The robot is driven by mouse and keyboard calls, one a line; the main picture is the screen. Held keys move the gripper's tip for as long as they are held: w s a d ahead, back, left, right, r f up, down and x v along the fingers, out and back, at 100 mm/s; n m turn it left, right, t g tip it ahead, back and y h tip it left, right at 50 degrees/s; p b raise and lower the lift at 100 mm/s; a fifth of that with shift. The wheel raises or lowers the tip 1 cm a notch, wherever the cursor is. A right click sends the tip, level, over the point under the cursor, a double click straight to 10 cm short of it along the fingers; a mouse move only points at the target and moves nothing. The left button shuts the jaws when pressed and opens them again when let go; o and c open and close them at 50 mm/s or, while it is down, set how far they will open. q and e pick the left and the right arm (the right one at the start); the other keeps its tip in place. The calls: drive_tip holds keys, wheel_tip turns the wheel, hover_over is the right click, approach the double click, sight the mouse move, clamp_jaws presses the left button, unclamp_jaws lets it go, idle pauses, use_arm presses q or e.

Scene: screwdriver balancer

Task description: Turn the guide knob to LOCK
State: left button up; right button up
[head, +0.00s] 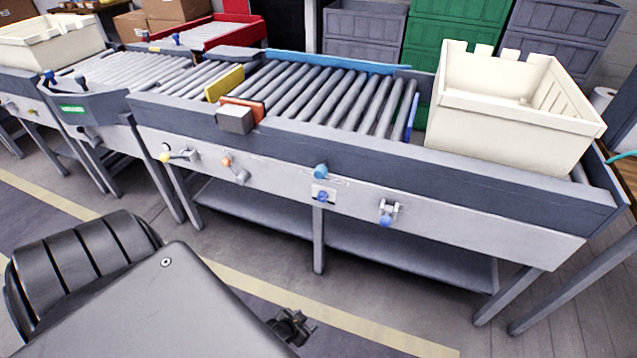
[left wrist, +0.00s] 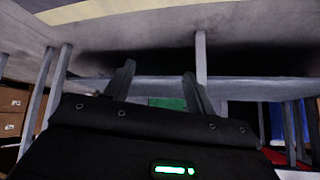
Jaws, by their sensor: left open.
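The front panel (head: 270,182) of a roller conveyor carries several small controls: a yellow-tipped handle (head: 168,157), an orange-tipped lever (head: 228,163), an upper blue knob (head: 320,171), a lower blue knob (head: 322,196) and a blue-tipped lever (head: 387,218). No LOCK mark is legible, and I cannot tell which one is the guide knob. My left gripper (head: 292,326) shows as a small dark part past my arm, low and apart from the panel. In the left wrist view its two fingers (left wrist: 157,80) are spread with nothing between them. My right gripper is not in view.
A cream crate (head: 510,115) stands on the right of the rollers. A yellow guide (head: 224,83), an orange-and-grey block (head: 236,118) and a blue bar (head: 411,117) stand along the conveyor. A lower shelf (head: 410,257) and legs are below. Floor in front is clear.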

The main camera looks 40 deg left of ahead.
use_arm(q)
drive_tip(key=w+a+r+t+b, duration=0.2)
drive_tip(key=w+a+r, duration=0.1)
drive_tip(key=w, duration=0.4)
drive_tip(key=n+t+y+b, duration=0.2)
drive_tip(key=t+y+b, duration=0.3)
drive_tip(key=t+b, duration=0.25)
approach(321, 199)
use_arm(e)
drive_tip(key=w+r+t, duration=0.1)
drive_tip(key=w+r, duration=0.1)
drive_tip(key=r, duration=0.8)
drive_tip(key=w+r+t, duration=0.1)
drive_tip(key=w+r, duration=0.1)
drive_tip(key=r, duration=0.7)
use_arm(q)
drive_tip(key=b+x, duration=0.1)
drive_tip(key=x, duration=0.7)
drive_tip(key=shift+f, duration=0.1)
drive_tip(key=shift+w+a, duration=0.2)
drive_tip(key=shift+w, duration=0.3)
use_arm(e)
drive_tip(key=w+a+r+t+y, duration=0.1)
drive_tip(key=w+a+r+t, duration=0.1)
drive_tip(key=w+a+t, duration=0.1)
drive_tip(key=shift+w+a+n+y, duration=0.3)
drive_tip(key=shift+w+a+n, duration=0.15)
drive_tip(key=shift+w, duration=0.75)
use_arm(q)
drive_tip(key=c, duration=1)
